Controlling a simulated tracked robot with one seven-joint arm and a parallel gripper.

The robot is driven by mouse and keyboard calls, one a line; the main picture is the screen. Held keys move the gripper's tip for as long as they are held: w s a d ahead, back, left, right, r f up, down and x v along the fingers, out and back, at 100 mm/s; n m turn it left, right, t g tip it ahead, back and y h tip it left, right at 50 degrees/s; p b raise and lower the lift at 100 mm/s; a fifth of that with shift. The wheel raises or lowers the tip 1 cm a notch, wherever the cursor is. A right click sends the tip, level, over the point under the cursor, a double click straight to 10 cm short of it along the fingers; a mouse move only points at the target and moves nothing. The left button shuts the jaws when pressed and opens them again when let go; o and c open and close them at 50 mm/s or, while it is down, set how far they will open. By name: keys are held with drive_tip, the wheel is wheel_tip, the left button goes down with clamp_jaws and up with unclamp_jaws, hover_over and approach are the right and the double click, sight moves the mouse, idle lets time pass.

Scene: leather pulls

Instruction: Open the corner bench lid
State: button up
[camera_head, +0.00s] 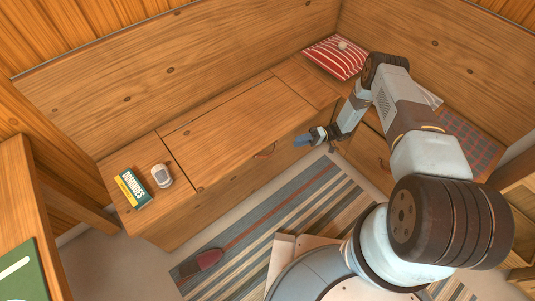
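The wooden corner bench runs along the back wall and turns along the right wall. Its long back section has a lid (232,118), which lies flat and closed. A small brown leather pull (265,152) sits at the lid's front edge. Another leather pull (384,165) shows on the right section, partly behind my arm. My gripper (303,140), with blue fingers, is to the right of the first pull, near the bench front and apart from the pull. The fingers are too small to show whether they are open or shut.
A dominoes box (131,188) and a small white object (162,175) stand on the bench's left end, beside the lid. A striped red cushion (336,57) lies in the corner. A dark red object (208,260) lies on the striped rug (270,215). The lid top is clear.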

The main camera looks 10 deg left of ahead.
sight(270, 153)
drive_tip(key=shift+y, duration=0.4)
drive_tip(key=f+x, duration=0.1)
drive_tip(key=x, duration=0.4)
drive_tip(key=s+f+x, duration=0.1)
drive_tip(key=x, duration=0.3)
drive_tip(key=f+x, duration=0.1)
drive_tip(key=x, duration=0.4)
drive_tip(key=shift+s+a, duration=0.1)
drive_tip(key=shift+s, duration=0.2)
drive_tip(key=shift+f, duration=0.1)
clamp_jaws()
